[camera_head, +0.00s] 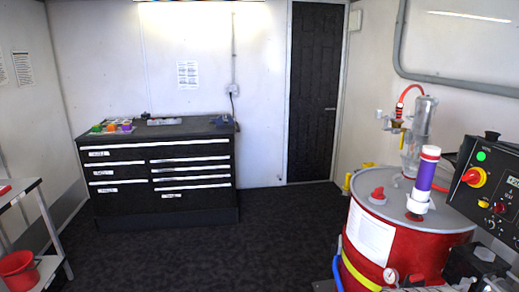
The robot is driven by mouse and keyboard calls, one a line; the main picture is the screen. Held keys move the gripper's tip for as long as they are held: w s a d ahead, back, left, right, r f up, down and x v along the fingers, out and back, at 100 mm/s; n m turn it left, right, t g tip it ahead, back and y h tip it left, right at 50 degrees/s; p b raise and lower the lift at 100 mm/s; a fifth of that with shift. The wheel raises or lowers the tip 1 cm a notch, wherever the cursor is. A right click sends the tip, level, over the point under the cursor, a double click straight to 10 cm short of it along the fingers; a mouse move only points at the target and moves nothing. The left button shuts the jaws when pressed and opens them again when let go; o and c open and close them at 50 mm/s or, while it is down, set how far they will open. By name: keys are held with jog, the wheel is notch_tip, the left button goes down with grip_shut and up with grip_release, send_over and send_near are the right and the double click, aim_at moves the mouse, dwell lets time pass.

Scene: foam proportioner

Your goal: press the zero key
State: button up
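A dark control panel (490,180) stands at the right edge, cut off by the frame. It carries a green round light or button (481,156), a red knob on a yellow plate (473,177), a small red button (499,208) and part of a display (513,182). I cannot make out a key marked zero; the small lettering is unreadable. My gripper is not seen in this view.
A red drum (405,255) with a grey lid stands left of the panel, bearing a purple-and-white cylinder (423,182). A black drawer cabinet (155,170) stands at the back left. A red bucket (18,270) sits on a shelf at left. The middle floor is clear.

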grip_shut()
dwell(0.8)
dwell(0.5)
